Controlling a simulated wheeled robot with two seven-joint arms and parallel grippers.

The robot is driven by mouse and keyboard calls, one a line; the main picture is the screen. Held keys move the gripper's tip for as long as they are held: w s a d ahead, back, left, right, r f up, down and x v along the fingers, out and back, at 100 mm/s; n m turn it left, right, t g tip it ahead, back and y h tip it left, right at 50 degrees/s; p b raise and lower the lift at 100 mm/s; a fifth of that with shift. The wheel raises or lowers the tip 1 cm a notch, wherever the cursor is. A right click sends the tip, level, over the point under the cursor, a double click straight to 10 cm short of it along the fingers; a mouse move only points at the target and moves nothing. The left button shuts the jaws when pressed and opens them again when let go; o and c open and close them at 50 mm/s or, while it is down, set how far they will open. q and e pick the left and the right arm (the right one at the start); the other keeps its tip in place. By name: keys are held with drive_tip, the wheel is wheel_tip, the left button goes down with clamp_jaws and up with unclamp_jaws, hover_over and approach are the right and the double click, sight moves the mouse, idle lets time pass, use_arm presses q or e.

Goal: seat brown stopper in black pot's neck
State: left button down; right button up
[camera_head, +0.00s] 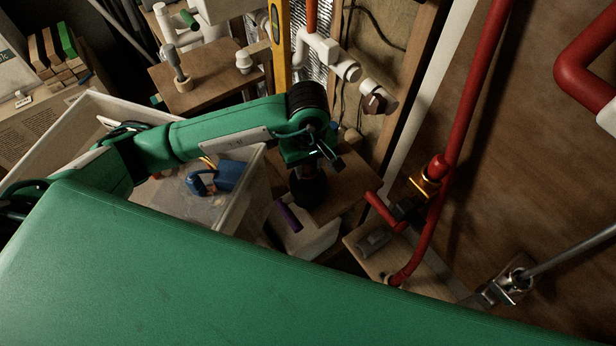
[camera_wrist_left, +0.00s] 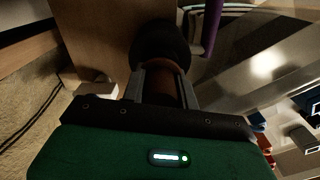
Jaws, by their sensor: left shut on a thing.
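The black pot (camera_head: 308,189) stands on a wooden block below my left gripper (camera_head: 311,166). In the left wrist view the pot (camera_wrist_left: 160,40) is a dark round shape just beyond the fingertips. My left gripper (camera_wrist_left: 162,82) is shut on the brown stopper (camera_wrist_left: 163,70), which shows reddish brown between the two fingers. The stopper is at the pot's neck or right over it; I cannot tell whether it sits inside. In the head view the stopper is mostly hidden by the gripper and dim light. My right gripper is not in view.
A purple tube (camera_head: 289,216) lies close to the pot, left of it in the head view. A whitish bin (camera_head: 243,205) with a blue item (camera_head: 228,175) is to the left. Red pipes (camera_head: 460,125) rise at the right. A yellow level (camera_head: 281,45) stands behind.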

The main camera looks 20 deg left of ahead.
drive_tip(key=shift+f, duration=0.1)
use_arm(q)
drive_tip(key=c, duration=1)
unclamp_jaws()
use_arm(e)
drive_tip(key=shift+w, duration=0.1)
use_arm(q)
wheel_tip(320, 180, up, 12)
drive_tip(key=shift+r+b, duration=0.15)
drive_tip(key=shift+b, duration=0.9)
drive_tip(key=shift+r, duration=0.7)
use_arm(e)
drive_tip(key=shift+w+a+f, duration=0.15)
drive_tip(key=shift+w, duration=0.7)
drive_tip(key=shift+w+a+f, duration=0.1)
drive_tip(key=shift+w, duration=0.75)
